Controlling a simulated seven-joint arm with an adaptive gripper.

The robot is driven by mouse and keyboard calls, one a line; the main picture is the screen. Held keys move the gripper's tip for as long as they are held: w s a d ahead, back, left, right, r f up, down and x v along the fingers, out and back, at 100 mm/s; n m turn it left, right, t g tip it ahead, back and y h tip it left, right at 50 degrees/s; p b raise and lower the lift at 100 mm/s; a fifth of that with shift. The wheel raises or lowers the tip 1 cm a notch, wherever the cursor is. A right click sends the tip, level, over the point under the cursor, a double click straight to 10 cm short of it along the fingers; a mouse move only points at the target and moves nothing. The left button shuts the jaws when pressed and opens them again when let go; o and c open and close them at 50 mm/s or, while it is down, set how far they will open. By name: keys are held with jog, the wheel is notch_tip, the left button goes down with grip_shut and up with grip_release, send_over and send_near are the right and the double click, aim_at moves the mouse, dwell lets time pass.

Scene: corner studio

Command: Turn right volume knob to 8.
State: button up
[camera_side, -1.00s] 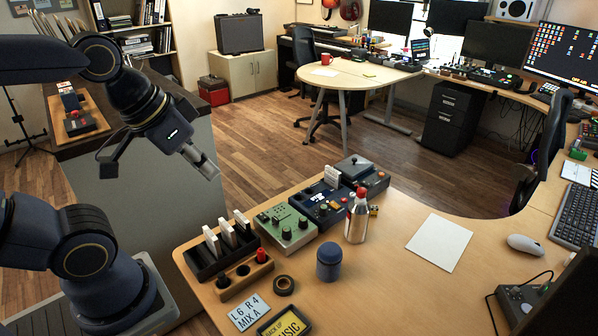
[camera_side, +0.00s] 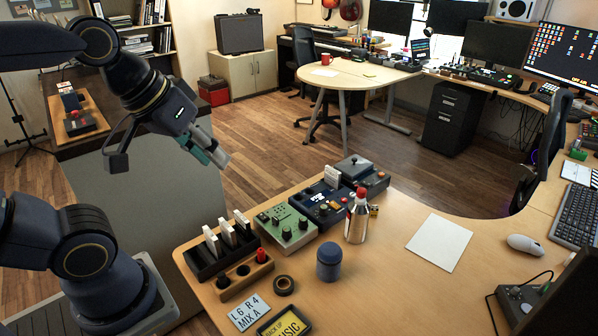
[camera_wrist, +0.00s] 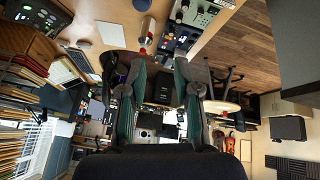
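The green box (camera_side: 279,217) with dark knobs stands near the left part of the wooden table in the side view. Two larger dark knobs sit along its near edge, a left knob (camera_side: 286,233) and a right knob (camera_side: 303,224); their settings are too small to read. A white card (camera_side: 248,311) reading "L6 R4 MIX A" lies at the front edge. My gripper (camera_side: 220,158) is in the air, up and left of the green box, touching nothing. In the wrist view my gripper (camera_wrist: 160,78) has its teal-sided fingers apart, with nothing held between them.
A slotted block with white cards (camera_side: 228,235), a peg block (camera_side: 243,275), a tape roll (camera_side: 284,286), a blue jar (camera_side: 329,262) and a red-capped bottle (camera_side: 357,218) surround the box. A dark blue device (camera_side: 326,204) adjoins it. Table around the white sheet (camera_side: 440,242) is clear.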

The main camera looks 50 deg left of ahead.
jog(key=o, duration=0.3)
jog(key=w+r+n, duration=0.3)
jog(key=w+n, duration=0.1)
jog(key=shift+w+a+r, duration=0.15)
jog(key=shift+w+r, duration=0.25)
jog(key=n+g, duration=0.6)
jog(key=n, duration=0.7)
send_over(304, 219)
notch_tip(304, 219, down, 25)
notch_tip(304, 219, down, 17)
jog(key=shift+a+r, duration=0.1)
jog(key=shift+r, duration=0.05)
grip_shut()
